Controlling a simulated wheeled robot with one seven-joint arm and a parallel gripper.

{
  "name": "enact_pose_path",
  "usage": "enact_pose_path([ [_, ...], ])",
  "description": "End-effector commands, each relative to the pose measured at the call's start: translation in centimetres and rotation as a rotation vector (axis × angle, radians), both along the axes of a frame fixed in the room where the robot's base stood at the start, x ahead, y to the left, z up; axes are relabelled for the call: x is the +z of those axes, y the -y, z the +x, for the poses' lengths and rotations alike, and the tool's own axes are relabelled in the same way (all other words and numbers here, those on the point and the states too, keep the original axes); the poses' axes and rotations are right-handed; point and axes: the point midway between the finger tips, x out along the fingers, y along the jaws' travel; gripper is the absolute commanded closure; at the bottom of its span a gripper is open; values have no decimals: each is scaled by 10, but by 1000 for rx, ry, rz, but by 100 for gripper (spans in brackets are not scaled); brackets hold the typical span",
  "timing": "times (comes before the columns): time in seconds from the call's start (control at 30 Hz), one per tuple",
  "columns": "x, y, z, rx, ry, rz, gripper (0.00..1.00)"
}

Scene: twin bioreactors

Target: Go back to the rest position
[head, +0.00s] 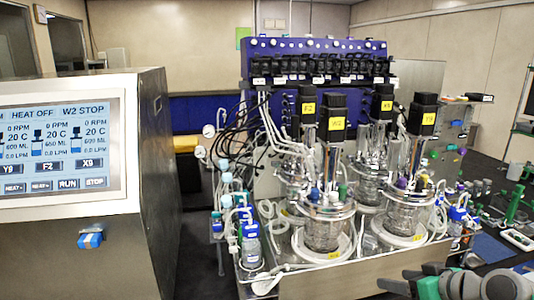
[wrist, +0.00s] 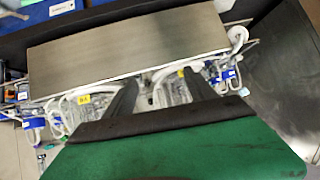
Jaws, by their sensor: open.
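My gripper (wrist: 162,85) shows in the wrist view as two dark fingers spread apart, with nothing between them. Its green body fills the bottom of that view. Beyond the fingers are a bare metal panel (wrist: 125,45), white tubing and glass parts with yellow labels; I cannot tell the exact gap. In the head view, grey and green parts of my arm show at the bottom right corner, in front of the bioreactors; the fingertips cannot be made out there. The glass bioreactor vessels (head: 322,228) stand on a metal bench, with black motors labelled in yellow on top.
A control cabinet with a screen (head: 60,148) stands at the left, reading "HEAT OFF" and "W2 STOP". A blue pump rack (head: 320,48) rises behind the vessels. Small bottles (head: 251,250) and loose tubing crowd the bench's left end. Dark floor shows between cabinet and bench.

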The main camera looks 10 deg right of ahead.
Motion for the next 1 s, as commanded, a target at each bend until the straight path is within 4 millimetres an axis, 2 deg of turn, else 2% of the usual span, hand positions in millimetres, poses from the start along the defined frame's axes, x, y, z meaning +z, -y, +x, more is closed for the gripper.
enact_pose_path([
  [0.03, -3, -15, 8, 17, -33, 1, 35],
  [0.17, -16, -54, 23, 32, -140, 0, 35],
  [0.27, -26, -96, 30, 41, -240, -12, 35],
  [0.33, -33, -130, 30, 40, -317, -31, 35],
  [0.4, -39, -164, 23, 28, -389, -54, 35],
  [0.5, -46, -205, 4, -8, -474, -88, 35],
  [0.6, -50, -234, -20, -53, -528, -115, 35],
  [0.7, -52, -250, -39, -93, -555, -128, 35],
  [0.77, -53, -253, -46, -109, -565, -130, 35],
  [1.0, -53, -253, -46, -109, -565, -130, 35],
])
